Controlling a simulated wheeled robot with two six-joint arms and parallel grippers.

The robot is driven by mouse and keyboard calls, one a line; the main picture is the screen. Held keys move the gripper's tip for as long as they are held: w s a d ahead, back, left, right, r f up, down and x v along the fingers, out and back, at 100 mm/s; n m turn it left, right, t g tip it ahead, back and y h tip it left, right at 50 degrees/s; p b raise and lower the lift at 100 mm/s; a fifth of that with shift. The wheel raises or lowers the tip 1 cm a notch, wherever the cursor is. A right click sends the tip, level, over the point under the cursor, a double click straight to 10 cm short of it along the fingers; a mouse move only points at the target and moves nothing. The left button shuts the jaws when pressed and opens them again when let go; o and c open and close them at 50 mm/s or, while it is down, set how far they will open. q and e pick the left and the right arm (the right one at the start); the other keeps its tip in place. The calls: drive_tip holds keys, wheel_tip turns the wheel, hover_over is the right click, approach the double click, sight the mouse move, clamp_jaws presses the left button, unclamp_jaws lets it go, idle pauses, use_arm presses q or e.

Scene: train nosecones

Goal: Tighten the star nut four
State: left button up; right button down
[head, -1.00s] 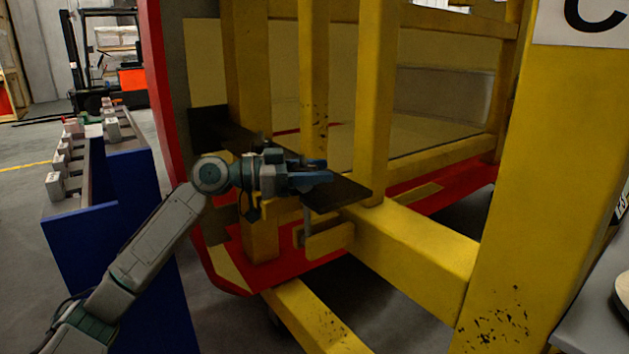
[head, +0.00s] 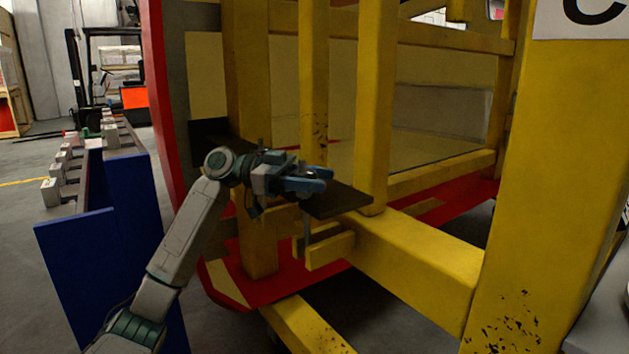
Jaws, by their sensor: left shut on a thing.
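My left gripper (head: 318,180) is at the dark plate (head: 345,200) that runs along the yellow frame, in the middle of the head view. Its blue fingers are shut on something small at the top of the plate. I take this to be the star nut, but the fingers hide nearly all of it. Below the plate, a thin upright rod (head: 307,232) runs down to a small yellow block (head: 330,250) on the frame. My right gripper is not in view.
Yellow frame posts (head: 375,100) stand close behind and right of the gripper. A thick yellow post (head: 545,200) with a "C" sign (head: 580,18) fills the right. A blue rack (head: 75,250) with several small blocks stands left. A forklift (head: 105,75) is far behind.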

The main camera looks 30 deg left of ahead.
use_arm(q)
drive_tip(key=shift+g, duration=0.3)
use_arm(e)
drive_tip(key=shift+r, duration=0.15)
use_arm(q)
drive_tip(key=o, duration=1)
drive_tip(key=shift+s+a, duration=0.1)
drive_tip(key=shift+a, duration=0.2)
drive_tip(key=v, duration=0.6)
drive_tip(key=shift+a+b, duration=0.4)
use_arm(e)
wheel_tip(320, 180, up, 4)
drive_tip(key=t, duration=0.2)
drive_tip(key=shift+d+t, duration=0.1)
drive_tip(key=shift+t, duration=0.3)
use_arm(q)
drive_tip(key=shift+s, duration=0.1)
